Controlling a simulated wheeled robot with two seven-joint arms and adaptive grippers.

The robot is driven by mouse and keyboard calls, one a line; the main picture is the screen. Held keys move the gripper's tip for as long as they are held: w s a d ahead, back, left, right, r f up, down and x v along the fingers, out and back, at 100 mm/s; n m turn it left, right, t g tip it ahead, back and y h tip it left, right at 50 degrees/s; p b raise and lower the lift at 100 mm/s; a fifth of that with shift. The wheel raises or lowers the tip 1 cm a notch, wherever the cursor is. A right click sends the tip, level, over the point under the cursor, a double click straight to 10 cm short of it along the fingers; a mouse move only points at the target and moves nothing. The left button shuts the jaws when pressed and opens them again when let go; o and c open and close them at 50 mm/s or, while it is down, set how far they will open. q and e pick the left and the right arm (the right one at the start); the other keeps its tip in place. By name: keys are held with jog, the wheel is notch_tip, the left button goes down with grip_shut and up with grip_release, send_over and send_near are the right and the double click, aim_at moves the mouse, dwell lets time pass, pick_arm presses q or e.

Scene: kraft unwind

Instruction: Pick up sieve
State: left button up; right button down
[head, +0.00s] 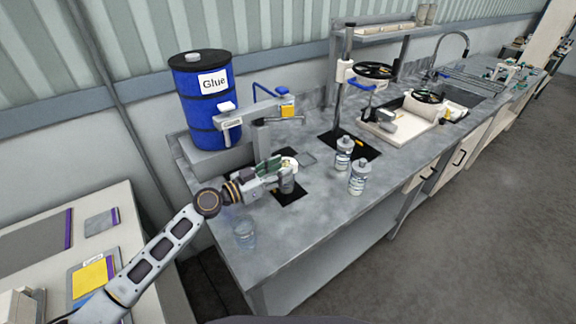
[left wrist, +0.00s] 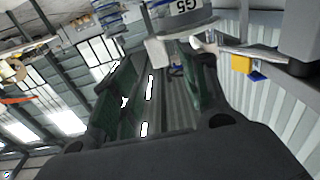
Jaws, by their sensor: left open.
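My left gripper (head: 283,172) reaches in from the left over the bench, with its green-padded fingers beside a small grey cylinder (head: 287,184). In the left wrist view the fingers (left wrist: 160,95) are spread with nothing between them. A grey round piece marked "G5" (left wrist: 185,12) shows past the fingertips at the top edge. A thin wire-like outline (head: 309,159) lies just right of the gripper, with a small white round part (head: 290,162) behind the fingers. I cannot tell for sure which of these is the sieve. My right gripper is not in view.
A dispenser arm with a yellow box (head: 287,111) stands behind the gripper, near the blue glue drum (head: 207,105). Two bottles (head: 344,154) (head: 358,178) stand to the right. A clear beaker (head: 244,234) is near the front left.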

aim_at(293, 162)
pick_arm(q)
jog(key=shift+w+d, duration=0.25)
jog(key=shift+d, duration=0.05)
jog(key=p+x, duration=0.2)
jog(key=x, duration=0.2)
jog(key=shift+w+d+f, duration=0.1)
jog(key=shift+w+d, duration=0.05)
jog(key=shift+w+d+f, duration=0.1)
jog(key=shift+d, duration=0.05)
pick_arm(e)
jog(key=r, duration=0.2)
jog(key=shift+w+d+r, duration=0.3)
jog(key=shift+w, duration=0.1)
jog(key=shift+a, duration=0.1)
pick_arm(q)
grip_shut()
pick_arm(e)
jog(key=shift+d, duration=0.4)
